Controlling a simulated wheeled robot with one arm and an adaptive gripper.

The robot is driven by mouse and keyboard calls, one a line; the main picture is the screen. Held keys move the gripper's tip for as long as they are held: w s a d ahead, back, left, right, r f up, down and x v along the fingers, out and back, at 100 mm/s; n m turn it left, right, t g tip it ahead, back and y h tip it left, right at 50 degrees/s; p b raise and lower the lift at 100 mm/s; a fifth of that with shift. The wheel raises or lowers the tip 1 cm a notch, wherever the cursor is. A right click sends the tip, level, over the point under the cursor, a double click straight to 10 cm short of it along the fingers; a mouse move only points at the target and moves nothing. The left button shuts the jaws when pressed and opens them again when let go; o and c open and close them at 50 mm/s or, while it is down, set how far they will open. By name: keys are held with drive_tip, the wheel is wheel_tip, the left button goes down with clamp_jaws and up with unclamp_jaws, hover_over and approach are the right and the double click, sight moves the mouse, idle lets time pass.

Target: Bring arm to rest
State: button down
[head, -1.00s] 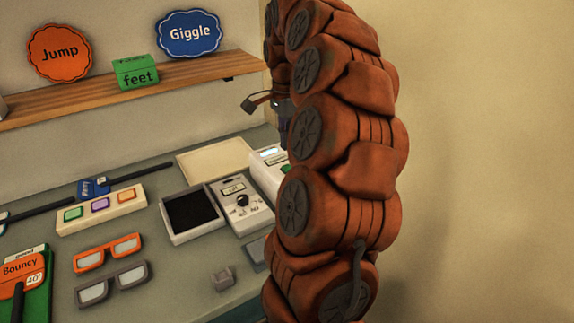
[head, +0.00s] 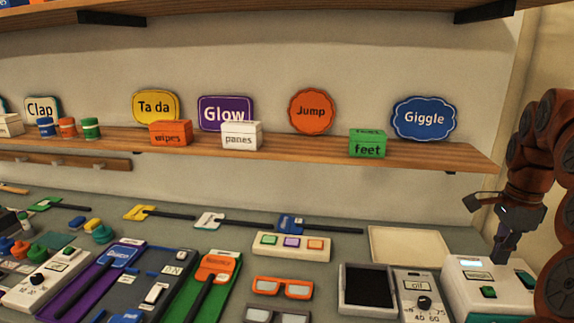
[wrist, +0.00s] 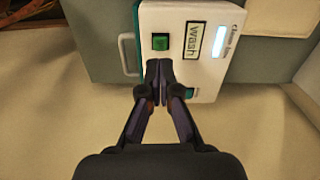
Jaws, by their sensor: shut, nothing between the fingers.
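I cannot tell whether the fingertips touch the box. My orange arm comes in from the right edge of the head view.
Left of the white box are a dial box marked "off" (head: 418,288) and a dark-topped tray (head: 345,285). A cream panel (head: 420,245) lies behind. A wooden shelf (head: 300,148) with signs and small boxes runs above. Several paddles and switches crowd the counter's left.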

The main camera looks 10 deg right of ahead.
drive_tip(key=s+a+f+n+p, duration=0.1)
drive_tip(key=s+a+n, duration=0.1)
drive_tip(key=a+n, duration=0.6)
drive_tip(key=s+a+n+p, duration=0.1)
drive_tip(key=s+a+n, duration=0.15)
drive_tip(key=a, duration=1.05)
drive_tip(key=s+a+f+n+g, duration=0.1)
drive_tip(key=s+a+f+n, duration=0.3)
drive_tip(key=s, duration=0.4)
drive_tip(key=s+a+f+n+p, duration=0.1)
drive_tip(key=s+a+f+n, duration=0.3)
drive_tip(key=s+a+n, duration=0.2)
drive_tip(key=shift+s+a+f+g, duration=0.15)
drive_tip(key=shift+s+a+g, duration=0.3)
drive_tip(key=shift+s, duration=0.4)
drive_tip(key=shift+n, duration=0.25)
